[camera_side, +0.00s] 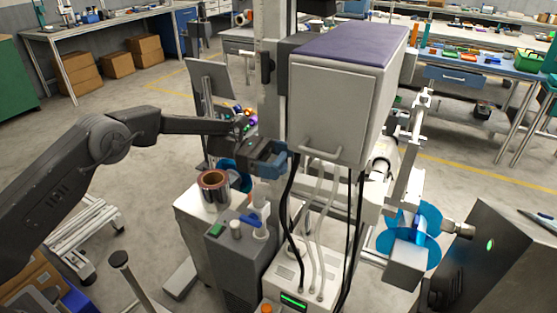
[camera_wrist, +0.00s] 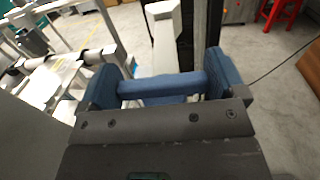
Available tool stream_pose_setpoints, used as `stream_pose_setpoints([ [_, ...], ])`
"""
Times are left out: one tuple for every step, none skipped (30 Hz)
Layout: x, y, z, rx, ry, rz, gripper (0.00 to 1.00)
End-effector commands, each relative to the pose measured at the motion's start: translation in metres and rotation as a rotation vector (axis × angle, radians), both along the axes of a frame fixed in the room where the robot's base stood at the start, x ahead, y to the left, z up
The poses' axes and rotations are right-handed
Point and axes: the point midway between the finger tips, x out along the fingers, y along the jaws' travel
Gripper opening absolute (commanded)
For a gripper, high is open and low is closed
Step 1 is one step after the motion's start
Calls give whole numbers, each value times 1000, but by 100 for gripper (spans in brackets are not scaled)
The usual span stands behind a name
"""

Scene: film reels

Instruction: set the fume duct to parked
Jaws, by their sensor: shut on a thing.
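My gripper (camera_side: 276,160) has blue fingers and is at the middle of the side view, left of a grey cabinet with a purple top (camera_side: 345,95). In the wrist view my gripper (camera_wrist: 160,74) is shut on a blue bar (camera_wrist: 158,88) that spans the gap between its two fingers. What the bar belongs to is hidden. A pale upright part (camera_wrist: 165,40) stands just beyond the fingers. I cannot tell for certain which part is the fume duct.
A grey box with a blue lever (camera_side: 250,219) is just below my gripper. Black and white hoses (camera_side: 318,205) hang under the cabinet. A blue reel (camera_side: 409,240) is at right.

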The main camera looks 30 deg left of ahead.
Motion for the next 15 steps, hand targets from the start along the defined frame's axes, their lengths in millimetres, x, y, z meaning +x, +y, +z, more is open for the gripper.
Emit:
stream_pose_setpoints([
  [1, -1, 1, -4, -4, -28, 47],
  [1, -1, 1, -4, -5, -45, 47],
  [1, -1, 1, -4, -4, -63, 47],
  [1, -1, 1, -4, -4, -75, 47],
  [1, -1, 1, -4, -4, -86, 47],
  [1, 0, 1, -2, -3, -96, 47],
  [0, 0, 1, -2, -3, -102, 47],
  [0, 0, 1, -2, -3, -107, 46],
  [0, 0, 2, -1, -3, -112, 47],
  [0, 0, 2, -1, -3, -114, 47],
  [0, 0, 2, -1, -2, -115, 47],
  [0, 0, 2, -1, -2, -115, 47],
  [0, 0, 2, -1, -2, -115, 47],
  [0, 0, 2, -1, -2, -115, 47],
  [0, 0, 2, 0, -2, -115, 47],
])
